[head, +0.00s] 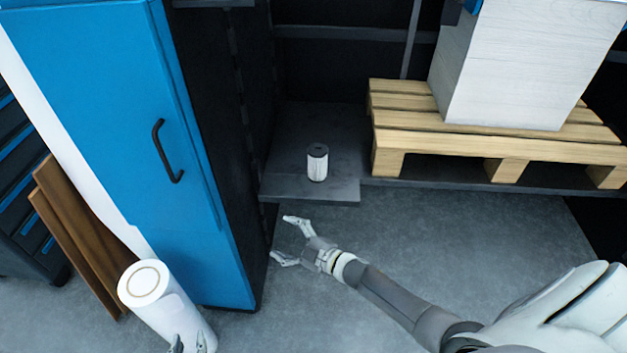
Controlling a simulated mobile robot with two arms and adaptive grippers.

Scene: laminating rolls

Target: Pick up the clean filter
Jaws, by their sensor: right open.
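The clean filter (317,163) is a small white cylinder with a dark top. It stands upright on a low dark grey shelf (290,188) between the blue cabinet and the pallet. My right gripper (282,238) is open and empty, with its two fingers spread toward the left. It is below the filter in the picture, in front of the shelf edge, and apart from the filter. My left gripper (187,344) shows only as fingertips at the bottom edge, in front of a white roll. The rest of it is cut off, and I cannot tell whether it touches the roll.
A tall blue cabinet (110,110) with a black handle stands left of the filter. A wooden pallet (480,142) bearing a pale block (520,70) is at the right. The white roll (147,283) and brown boards (75,235) are at lower left. Grey floor is clear in the middle.

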